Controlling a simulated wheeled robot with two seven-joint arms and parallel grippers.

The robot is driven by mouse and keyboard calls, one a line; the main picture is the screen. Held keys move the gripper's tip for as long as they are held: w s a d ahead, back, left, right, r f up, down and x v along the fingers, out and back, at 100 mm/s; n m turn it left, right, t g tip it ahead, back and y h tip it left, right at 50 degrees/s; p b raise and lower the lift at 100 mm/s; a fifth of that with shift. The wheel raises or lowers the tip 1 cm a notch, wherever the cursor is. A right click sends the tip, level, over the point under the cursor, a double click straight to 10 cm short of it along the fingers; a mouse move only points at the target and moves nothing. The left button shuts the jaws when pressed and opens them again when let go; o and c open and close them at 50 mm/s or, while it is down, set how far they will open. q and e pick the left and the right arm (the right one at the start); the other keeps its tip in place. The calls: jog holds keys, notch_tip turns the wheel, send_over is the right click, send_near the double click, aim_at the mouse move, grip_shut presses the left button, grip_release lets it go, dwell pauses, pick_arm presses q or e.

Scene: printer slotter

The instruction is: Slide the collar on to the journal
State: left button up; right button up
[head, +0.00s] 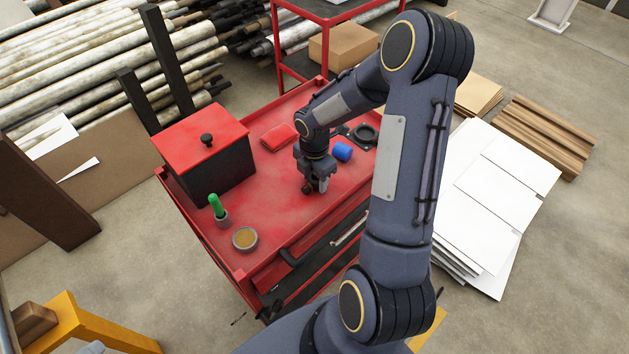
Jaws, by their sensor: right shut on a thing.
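My right gripper (309,185) points down low over the red bench top (285,215). It is shut on a small dark thing, mostly hidden by the fingers; I cannot tell whether this is the collar. A blue cylinder (342,151) lies just right of the gripper. A dark ring-shaped piece (366,134) lies behind it. A green upright piece (216,205) stands in a grey round base at the left front. I cannot tell for certain which piece is the journal. My left gripper is not in view.
A black box with a red lid (200,136) stands at the left of the bench top. A round tin (245,239) sits near the front left edge. A red folded piece (279,137) lies behind the gripper. The bench middle, left of the gripper, is clear.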

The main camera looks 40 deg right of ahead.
jog(key=shift+r+p, duration=2)
jog(key=shift+r, duration=0.5)
